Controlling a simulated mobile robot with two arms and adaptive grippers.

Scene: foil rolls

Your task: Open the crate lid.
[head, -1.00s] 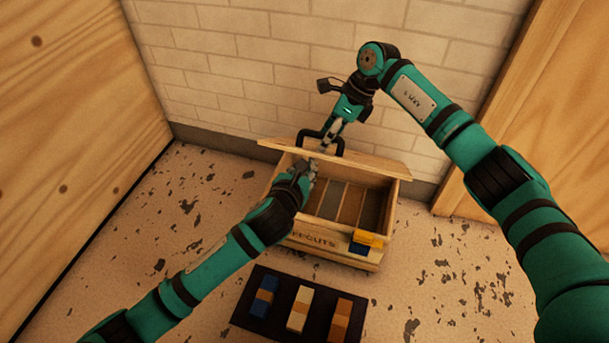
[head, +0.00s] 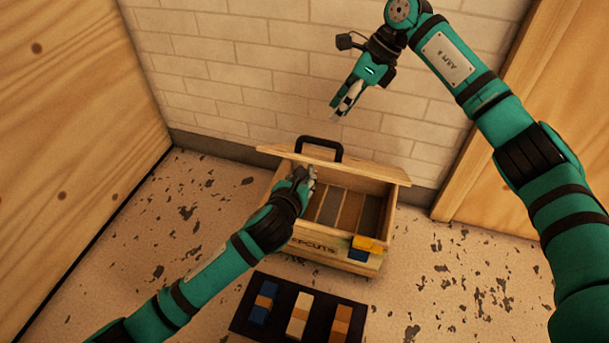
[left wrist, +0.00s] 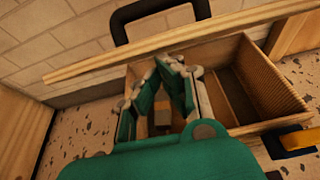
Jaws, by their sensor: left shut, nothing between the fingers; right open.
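The wooden crate (head: 320,246) stands on the floor against the brick wall, with several compartments showing inside. Its lid (head: 380,171) is raised at the back, seen nearly edge-on, with a black handle (head: 319,141) on it. The lid (left wrist: 180,44) and handle (left wrist: 118,24) also show in the left wrist view. My left gripper (head: 309,173) is shut and empty over the crate's left part, in front of the lid; whether it touches the lid I cannot tell. My right gripper (head: 337,115) is open and empty, above the handle and apart from it.
A dark mat (head: 276,321) in front of the crate bears a blue block (head: 261,311), a pale block (head: 299,314) and an orange-brown block (head: 339,320), each banded. A yellow and blue piece (head: 366,246) sits at the crate's front right corner. Wooden panels (head: 70,130) flank both sides.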

